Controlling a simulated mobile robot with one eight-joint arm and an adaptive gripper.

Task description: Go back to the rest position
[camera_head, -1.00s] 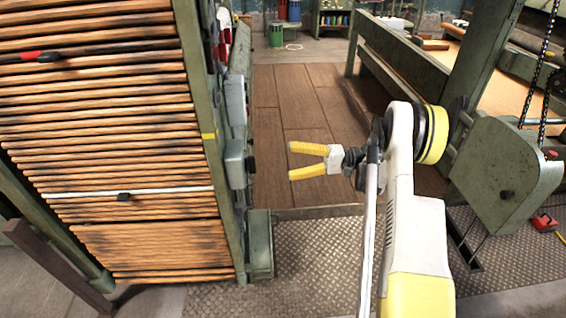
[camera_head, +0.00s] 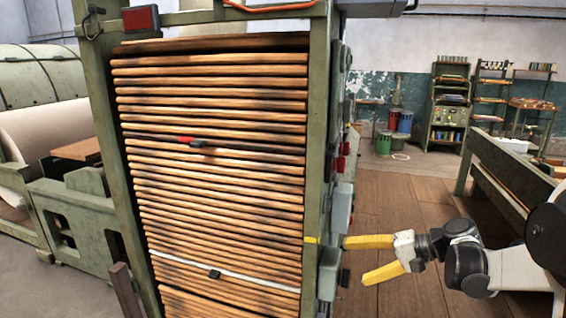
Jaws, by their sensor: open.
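My gripper (camera_head: 368,260) shows at the lower right, its two yellow fingers spread apart and empty, pointing left. My arm reaches in from the right edge. The upper finger appears near the right-hand green post of the slatted wooden lattice (camera_head: 215,170); whether it touches the post I cannot tell. The lattice stands upright in a green metal frame and fills the middle left. A red-tipped black piece (camera_head: 193,141) lies across one upper slat, and a small black clip (camera_head: 214,274) sits on a pale slat lower down.
Grey boxes (camera_head: 340,205) stick out from the frame's right side, close to my fingers. A green bench (camera_head: 500,165) runs along the right. Shelves (camera_head: 450,105) and red and blue cylinders (camera_head: 395,120) stand at the back. The wooden floor (camera_head: 405,195) between is clear.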

